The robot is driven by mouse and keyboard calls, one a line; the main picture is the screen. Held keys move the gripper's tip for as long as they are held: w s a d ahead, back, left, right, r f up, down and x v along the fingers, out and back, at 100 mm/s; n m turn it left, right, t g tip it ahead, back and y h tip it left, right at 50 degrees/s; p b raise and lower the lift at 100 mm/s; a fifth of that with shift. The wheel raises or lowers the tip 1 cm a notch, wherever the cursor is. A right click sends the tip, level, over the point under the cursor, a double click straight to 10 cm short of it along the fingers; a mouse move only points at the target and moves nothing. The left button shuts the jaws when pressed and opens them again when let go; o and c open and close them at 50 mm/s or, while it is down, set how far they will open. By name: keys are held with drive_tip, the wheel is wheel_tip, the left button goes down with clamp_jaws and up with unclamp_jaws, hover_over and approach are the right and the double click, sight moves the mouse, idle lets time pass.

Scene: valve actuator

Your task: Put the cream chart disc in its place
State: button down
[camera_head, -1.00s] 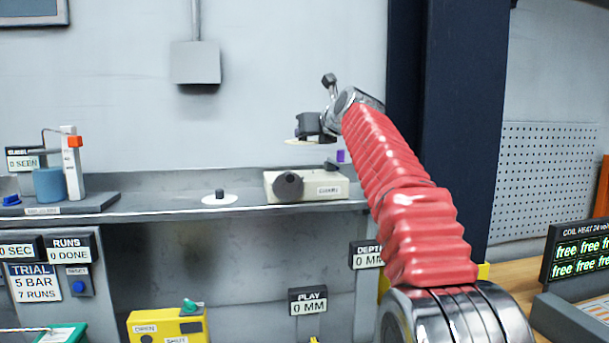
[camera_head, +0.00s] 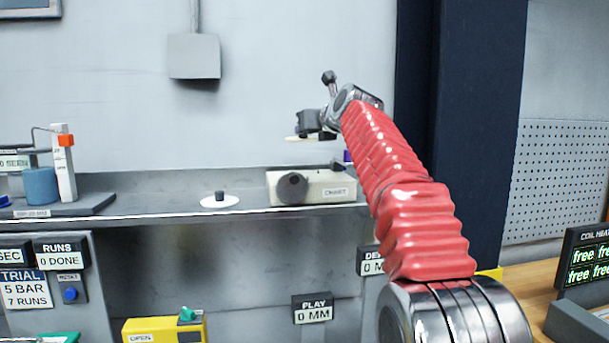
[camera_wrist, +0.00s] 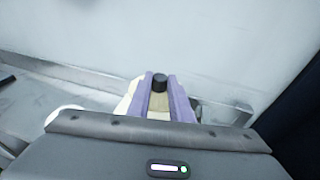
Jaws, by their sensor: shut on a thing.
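In the head view the cream chart disc (camera_head: 294,138) shows edge-on as a thin pale rim, below the dark end of my gripper (camera_head: 318,124). It hangs in the air above the cream chart recorder (camera_head: 335,188), which has a round black part on its front and a CHART label. In the wrist view my gripper's purple fingers (camera_wrist: 160,86) are closed around a dark knob. Cream surfaces show beside and between the fingers; I cannot tell which belong to the disc. Much of the disc is hidden.
A white disc (camera_head: 220,202) with a black knob lies on the grey shelf (camera_head: 140,207), left of the recorder. A rig with a blue cylinder (camera_head: 41,186) stands at the far left. A dark pillar (camera_head: 480,120) rises to the right of my arm. A grey box (camera_head: 194,56) hangs on the wall.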

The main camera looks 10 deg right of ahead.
hover_over(309, 179)
drive_tip(key=w, duration=0.1)
drive_tip(key=shift+w+a+f, duration=0.1)
drive_tip(key=shift+f, duration=1.4)
drive_tip(key=shift+w+f, duration=0.1)
drive_tip(key=shift+f, duration=1.4)
drive_tip(key=shift+f, duration=1.9)
drive_tip(key=c, duration=1.6)
unclamp_jaws()
drive_tip(key=shift+s+r, duration=0.15)
drive_tip(key=shift+s, duration=0.35)
drive_tip(key=shift+v, duration=5.5)
